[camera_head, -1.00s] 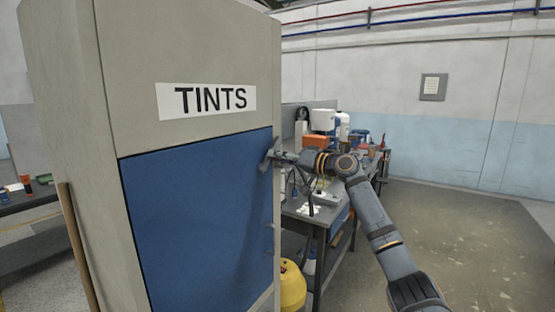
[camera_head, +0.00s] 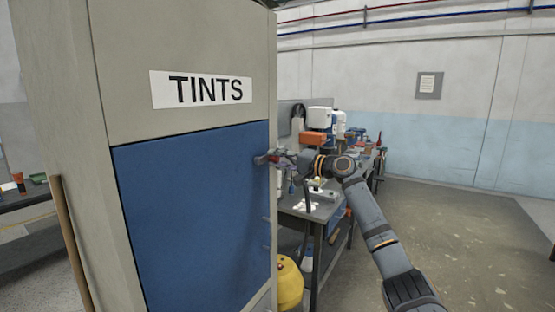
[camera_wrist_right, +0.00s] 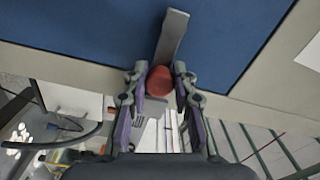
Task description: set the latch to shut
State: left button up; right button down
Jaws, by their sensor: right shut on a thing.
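The blue door (camera_head: 195,220) of the grey cabinet labelled TINTS (camera_head: 200,89) is flush in its frame. The latch (camera_head: 262,158) is at the door's right edge. In the right wrist view it is a grey metal bar (camera_wrist_right: 172,38) with a rounded red part (camera_wrist_right: 159,82). The bar lies across the blue door and the frame edge. My right gripper (camera_head: 277,158) is at the latch, its two fingers (camera_wrist_right: 159,72) shut on the red part from both sides. In the head view the gripper partly hides the latch. My left gripper is not in view.
A cluttered workbench (camera_head: 325,208) stands behind my right gripper, close to the cabinet. A yellow container (camera_head: 289,285) is on the floor beside the cabinet. A wooden pole (camera_head: 72,240) leans at the cabinet's left. The floor (camera_head: 455,235) at the right is open.

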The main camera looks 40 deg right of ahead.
dwell(0.5)
jog(key=c, duration=1.1)
grip_release()
jog(key=shift+w+f, duration=0.1)
jog(key=shift+o, duration=0.2)
jog(key=v, duration=0.7)
jog(key=shift+s, duration=0.2)
jog(key=shift+d, duration=0.1)
jog(key=shift+f, duration=0.1)
